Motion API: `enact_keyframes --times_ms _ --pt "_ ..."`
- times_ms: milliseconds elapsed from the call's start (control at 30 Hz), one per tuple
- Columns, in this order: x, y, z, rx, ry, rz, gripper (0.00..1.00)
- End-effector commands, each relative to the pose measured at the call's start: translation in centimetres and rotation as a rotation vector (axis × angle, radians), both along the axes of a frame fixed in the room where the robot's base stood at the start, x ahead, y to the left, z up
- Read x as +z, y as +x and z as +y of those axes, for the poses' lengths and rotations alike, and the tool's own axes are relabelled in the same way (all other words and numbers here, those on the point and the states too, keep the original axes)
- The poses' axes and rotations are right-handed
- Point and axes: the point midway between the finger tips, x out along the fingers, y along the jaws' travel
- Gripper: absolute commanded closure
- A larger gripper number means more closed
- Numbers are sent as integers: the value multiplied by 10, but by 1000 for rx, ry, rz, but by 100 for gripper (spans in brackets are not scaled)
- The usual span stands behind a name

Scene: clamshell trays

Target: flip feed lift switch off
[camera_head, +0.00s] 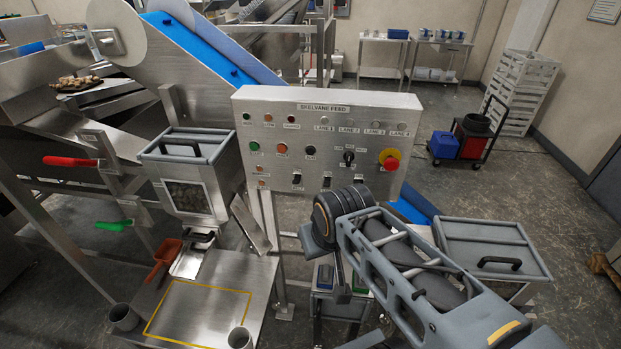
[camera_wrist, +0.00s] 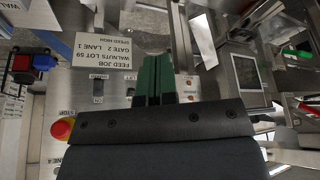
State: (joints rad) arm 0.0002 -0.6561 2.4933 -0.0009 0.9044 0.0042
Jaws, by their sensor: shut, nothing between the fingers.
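The grey control panel (camera_head: 325,105) headed SKELVANE FEED stands in the middle of the head view. Along its lower edge are small black toggle switches: a left one (camera_head: 297,178), a middle one (camera_head: 326,181) and a right one (camera_head: 357,178). Their labels are too small to read, so I cannot tell which is the feed lift switch. In the wrist view the panel appears upside down, with a switch (camera_wrist: 98,88) left of my gripper (camera_wrist: 160,82). My gripper's green fingers are shut together and empty, over the panel's face; I cannot tell whether they touch it. In the head view the fingertips are hidden.
A red emergency stop (camera_head: 389,159) sits at the panel's right, beside a black rotary knob (camera_head: 348,157). A printed feed job card (camera_wrist: 125,47) shows near the fingers. A lidded steel hopper (camera_head: 190,175) stands left of the panel, and a steel table (camera_head: 205,300) is below.

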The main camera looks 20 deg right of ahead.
Motion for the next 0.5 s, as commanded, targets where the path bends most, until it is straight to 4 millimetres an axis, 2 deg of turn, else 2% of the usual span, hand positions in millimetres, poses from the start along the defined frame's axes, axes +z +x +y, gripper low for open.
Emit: enact_keyframes --times_ms 267,367,500 --pt "3 4 -1 -9 1 1 100" --pt "15 22 -7 -54 2 10 100" --pt "43 70 -25 -176 7 27 100"
